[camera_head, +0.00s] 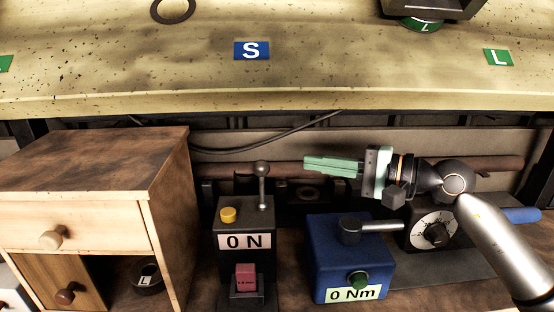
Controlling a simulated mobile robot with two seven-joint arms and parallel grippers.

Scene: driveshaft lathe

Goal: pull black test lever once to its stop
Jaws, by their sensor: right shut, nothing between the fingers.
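A black tester box (235,263) with a "0 N" display stands at the lower centre. A dark lever (262,183) with a round ball knob stands roughly upright on its top right. A yellow button (228,215) sits on the box's top, and a red block (245,277) sits in the front holder. My right gripper (308,163) has pale green fingers, shut with nothing between them. It points left with its tips a little right of the ball knob, apart from it in the picture; the depth gap is hard to judge. My left gripper is not in view.
A blue box (322,262) reading "0 Nm" with a grey handle stands right of the black tester, below my gripper. A dial box (433,233) is further right. A wooden drawer cabinet (167,230) stands left. A worn bench top (130,60) crosses the upper view.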

